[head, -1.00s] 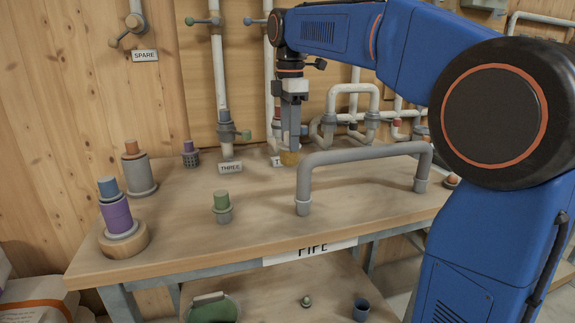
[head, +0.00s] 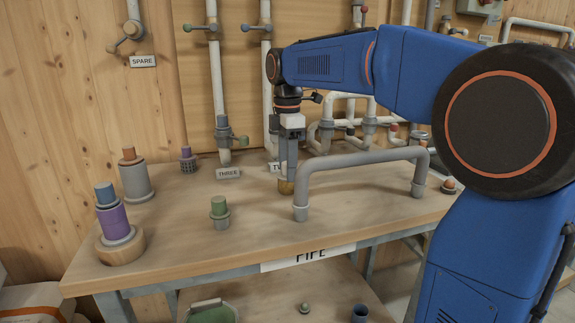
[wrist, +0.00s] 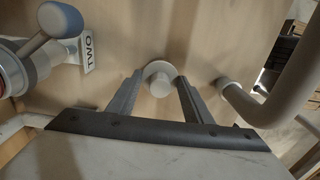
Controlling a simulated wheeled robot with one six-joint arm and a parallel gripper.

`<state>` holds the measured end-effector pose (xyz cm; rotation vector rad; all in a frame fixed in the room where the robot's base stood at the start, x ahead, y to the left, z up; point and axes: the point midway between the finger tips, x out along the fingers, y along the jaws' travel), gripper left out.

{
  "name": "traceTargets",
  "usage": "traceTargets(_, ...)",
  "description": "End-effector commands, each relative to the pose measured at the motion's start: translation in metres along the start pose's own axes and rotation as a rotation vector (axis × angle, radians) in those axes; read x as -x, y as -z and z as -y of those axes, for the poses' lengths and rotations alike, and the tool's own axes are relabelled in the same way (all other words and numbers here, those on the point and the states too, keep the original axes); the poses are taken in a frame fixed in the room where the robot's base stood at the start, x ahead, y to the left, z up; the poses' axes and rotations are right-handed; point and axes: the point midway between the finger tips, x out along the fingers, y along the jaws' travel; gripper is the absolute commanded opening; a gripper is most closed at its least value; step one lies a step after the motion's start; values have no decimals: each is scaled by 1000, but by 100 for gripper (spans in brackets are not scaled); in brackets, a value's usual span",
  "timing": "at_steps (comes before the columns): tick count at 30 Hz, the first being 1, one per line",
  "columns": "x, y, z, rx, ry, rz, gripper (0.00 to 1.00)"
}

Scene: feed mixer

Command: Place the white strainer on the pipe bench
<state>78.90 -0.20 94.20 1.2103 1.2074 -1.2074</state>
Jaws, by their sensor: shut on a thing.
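The white strainer (wrist: 158,76) shows in the wrist view as a pale round cap with a wider rim, between my two fingers. My gripper (wrist: 160,95) is shut on it. In the head view my gripper (head: 287,172) points straight down over the pipe bench (head: 200,250). A brass-coloured lower part (head: 287,187) shows below the fingertips, at or just above the bench top. I cannot tell whether it touches. The white cap is hidden by the fingers in the head view.
A grey pipe handle (head: 360,159) arches just right of my gripper. A green-topped fitting (head: 220,212) stands to the left, and a purple and blue stack (head: 112,218) further left. Pipes with valves and a sign reading TWO (wrist: 90,55) are behind. Bench top between is clear.

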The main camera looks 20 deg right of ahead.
Motion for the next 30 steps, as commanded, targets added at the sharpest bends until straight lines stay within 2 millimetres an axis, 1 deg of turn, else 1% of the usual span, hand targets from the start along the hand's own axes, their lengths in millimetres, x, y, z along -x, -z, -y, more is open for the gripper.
traceTargets(1, -1, 0, 0, 0, 0, 0, 19)
traceTargets(2, -1, 0, 0, 0, 0, 0, 53)
traceTargets(3, -1, 0, 0, 0, 0, 0, 62)
traceTargets(4, -1, 0, 0, 0, 0, 0, 64)
traceTargets(13, 0, 0, 0, 0, 0, 0, 64)
traceTargets(17, 9, 0, 0, 0, -2, 0, 64)
traceTargets(20, 23, 0, -1, 0, -2, 0, 64)
traceTargets(30, 88, 0, -1, 0, -3, 0, 64)
